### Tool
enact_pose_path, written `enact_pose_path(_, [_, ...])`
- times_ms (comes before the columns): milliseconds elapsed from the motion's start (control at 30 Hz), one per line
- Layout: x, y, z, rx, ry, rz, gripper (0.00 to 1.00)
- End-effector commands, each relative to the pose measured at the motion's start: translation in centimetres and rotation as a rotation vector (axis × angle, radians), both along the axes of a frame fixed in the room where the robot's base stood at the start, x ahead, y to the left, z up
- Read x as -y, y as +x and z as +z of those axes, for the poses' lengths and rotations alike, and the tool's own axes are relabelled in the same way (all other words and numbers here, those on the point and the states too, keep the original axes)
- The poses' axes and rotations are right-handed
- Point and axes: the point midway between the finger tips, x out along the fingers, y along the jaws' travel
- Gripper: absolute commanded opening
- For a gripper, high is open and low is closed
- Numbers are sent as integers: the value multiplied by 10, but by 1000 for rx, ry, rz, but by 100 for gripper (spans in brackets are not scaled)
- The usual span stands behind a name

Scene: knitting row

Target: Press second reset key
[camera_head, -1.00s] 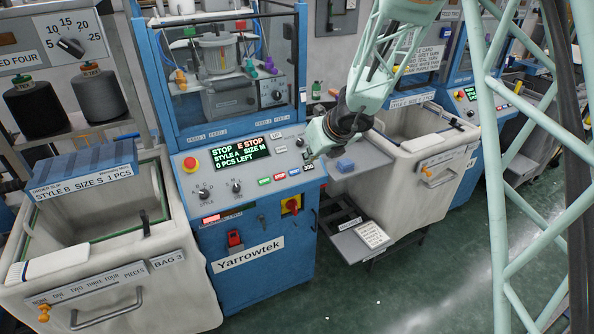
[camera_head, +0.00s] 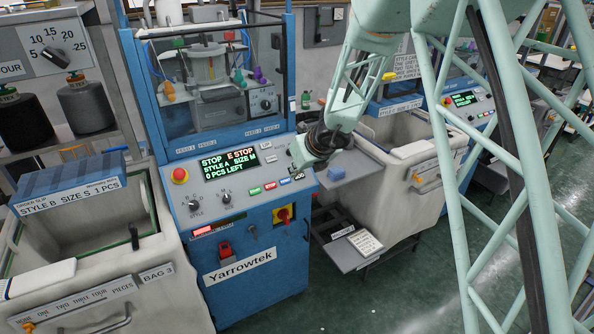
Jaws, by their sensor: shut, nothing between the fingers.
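The blue Yarrowtek machine's sloped control panel (camera_head: 235,200) is in the middle of the view. Its screen (camera_head: 230,163) reads STOP, E STOP, STYLE A, SIZE M, 0 PCS LEFT. Along the panel's front edge is a row of small keys: a green key (camera_head: 255,191), a red key (camera_head: 270,186), a blue key (camera_head: 285,181) and a dark key at the right end. Their labels are too small to read surely, so I cannot tell which is a reset key. My gripper (camera_head: 297,164) is shut and empty, just above the right end of this row; contact cannot be told.
A red emergency-stop button (camera_head: 180,175) and two knobs sit on the panel's left. A cream bin (camera_head: 100,275) stands at left, another (camera_head: 415,165) at right. A second machine's screen (camera_head: 464,99) shows at far right. Green floor (camera_head: 370,295) is open in front.

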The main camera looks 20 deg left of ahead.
Motion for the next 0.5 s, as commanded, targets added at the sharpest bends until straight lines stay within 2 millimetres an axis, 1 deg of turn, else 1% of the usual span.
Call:
enact_pose_path(33, [-3, 2, -6, -1, -1, 0, 0])
enact_pose_path(500, [-24, 23, -43, 0, 0, 0, 0])
